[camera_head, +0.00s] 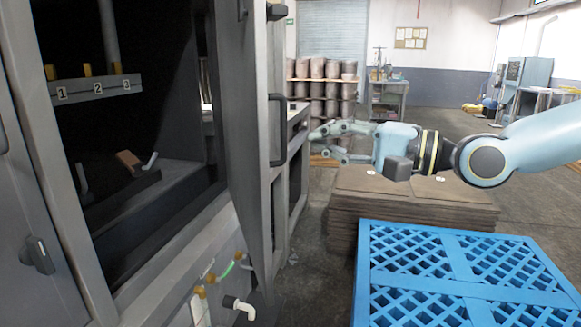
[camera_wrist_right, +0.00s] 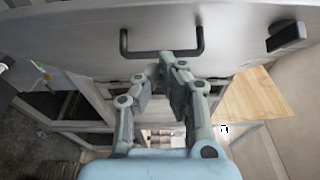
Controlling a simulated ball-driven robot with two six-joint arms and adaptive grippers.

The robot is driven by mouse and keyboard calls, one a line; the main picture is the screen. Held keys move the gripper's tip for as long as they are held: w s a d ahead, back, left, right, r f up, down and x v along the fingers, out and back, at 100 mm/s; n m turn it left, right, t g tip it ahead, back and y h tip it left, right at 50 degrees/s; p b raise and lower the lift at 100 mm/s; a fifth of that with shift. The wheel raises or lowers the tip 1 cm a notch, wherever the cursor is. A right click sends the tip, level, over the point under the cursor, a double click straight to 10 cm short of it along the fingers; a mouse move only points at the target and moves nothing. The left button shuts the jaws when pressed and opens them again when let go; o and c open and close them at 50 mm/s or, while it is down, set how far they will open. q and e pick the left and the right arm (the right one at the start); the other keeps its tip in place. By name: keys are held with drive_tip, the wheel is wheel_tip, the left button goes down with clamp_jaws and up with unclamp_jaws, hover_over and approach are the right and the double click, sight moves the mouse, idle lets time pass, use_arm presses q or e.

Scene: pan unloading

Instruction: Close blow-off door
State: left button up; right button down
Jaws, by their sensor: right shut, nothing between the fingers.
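The grey blow-off door (camera_head: 246,110) stands open, swung out from the dark cabinet interior. Its black bar handle (camera_head: 278,130) faces my right gripper (camera_head: 318,143). In the wrist view the handle (camera_wrist_right: 124,43) spans the upper middle of the door panel (camera_wrist_right: 75,32). The fingertips of my right gripper (camera_wrist_right: 172,62) are drawn together just below the handle's bar, with nothing held. I cannot tell whether they touch the door. My left gripper is not in view.
The cabinet interior has a numbered rail (camera_head: 95,90). A blue plastic pallet (camera_head: 460,275) and a stack of brown sheets (camera_head: 412,200) stand to the right, below my right arm. Pipes and a white elbow fitting (camera_head: 238,306) are low by the door.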

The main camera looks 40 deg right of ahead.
drive_tip(key=shift+w+a+h+b, duration=0.15)
drive_tip(key=shift+w+b, duration=0.3)
drive_tip(key=shift+w, duration=0.1)
drive_tip(key=shift+w+a+h+b, duration=0.15)
drive_tip(key=shift+w+b, duration=0.3)
drive_tip(key=shift+w, duration=0.1)
drive_tip(key=shift+m, duration=0.3)
use_arm(q)
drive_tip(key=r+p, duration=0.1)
drive_tip(key=p, duration=0.1)
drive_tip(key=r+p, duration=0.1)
drive_tip(key=p, duration=0.2)
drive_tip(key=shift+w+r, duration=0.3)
use_arm(e)
drive_tip(key=a, duration=0.4)
drive_tip(key=shift+w+a, duration=0.15)
drive_tip(key=shift+w, duration=0.2)
